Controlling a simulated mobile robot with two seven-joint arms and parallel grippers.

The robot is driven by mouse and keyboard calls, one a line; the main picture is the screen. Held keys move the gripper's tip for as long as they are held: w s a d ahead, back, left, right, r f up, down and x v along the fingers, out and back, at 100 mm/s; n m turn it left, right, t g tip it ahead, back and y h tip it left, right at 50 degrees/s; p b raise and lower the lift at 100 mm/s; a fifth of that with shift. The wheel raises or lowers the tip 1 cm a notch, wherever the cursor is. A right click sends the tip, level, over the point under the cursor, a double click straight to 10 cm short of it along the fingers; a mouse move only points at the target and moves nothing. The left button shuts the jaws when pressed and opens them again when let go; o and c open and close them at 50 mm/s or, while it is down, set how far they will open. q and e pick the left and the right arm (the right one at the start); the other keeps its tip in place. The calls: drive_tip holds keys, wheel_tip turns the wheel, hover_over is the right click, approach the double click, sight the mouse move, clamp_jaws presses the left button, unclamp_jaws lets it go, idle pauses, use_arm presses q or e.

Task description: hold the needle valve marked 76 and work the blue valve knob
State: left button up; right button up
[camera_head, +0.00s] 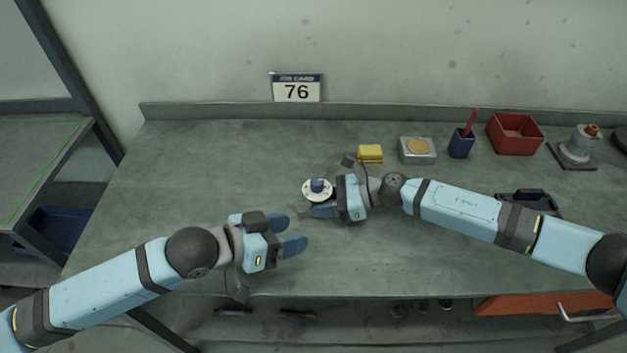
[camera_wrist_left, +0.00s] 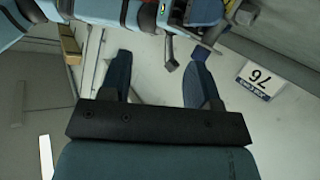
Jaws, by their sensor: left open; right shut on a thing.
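The needle valve (camera_head: 313,194) has a round pale flange and a blue knob (camera_head: 318,184) on top. It is at the middle of the bench, and the number 76 shows on a job card (camera_head: 297,92) on the wall behind. My right gripper (camera_head: 326,208) is shut on the valve from the right and hides part of its body. My left gripper (camera_head: 294,232) is open and empty, in front of the valve and a little left, apart from it. In the left wrist view, its two spread fingers (camera_wrist_left: 160,80) have nothing between them; the right arm shows above.
Along the back of the bench are a yellow block (camera_head: 370,153), a scale-like box (camera_head: 417,150), a blue cup (camera_head: 461,144) with a red item, a red bin (camera_head: 515,134) and a grey fitting (camera_head: 579,146). The bench's left part is clear.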

use_arm(q)
drive_tip(key=t+y, duration=0.1)
drive_tip(key=t, duration=0.1)
approach(315, 182)
drive_tip(key=s+a, duration=0.1)
drive_tip(key=s, duration=0.1)
drive_tip(key=w+r, duration=0.1)
drive_tip(key=shift+m, duration=0.5)
drive_tip(key=x, duration=1.1)
drive_tip(key=shift+w+f, duration=0.15)
drive_tip(key=shift+f, duration=0.1)
drive_tip(key=c, duration=0.9)
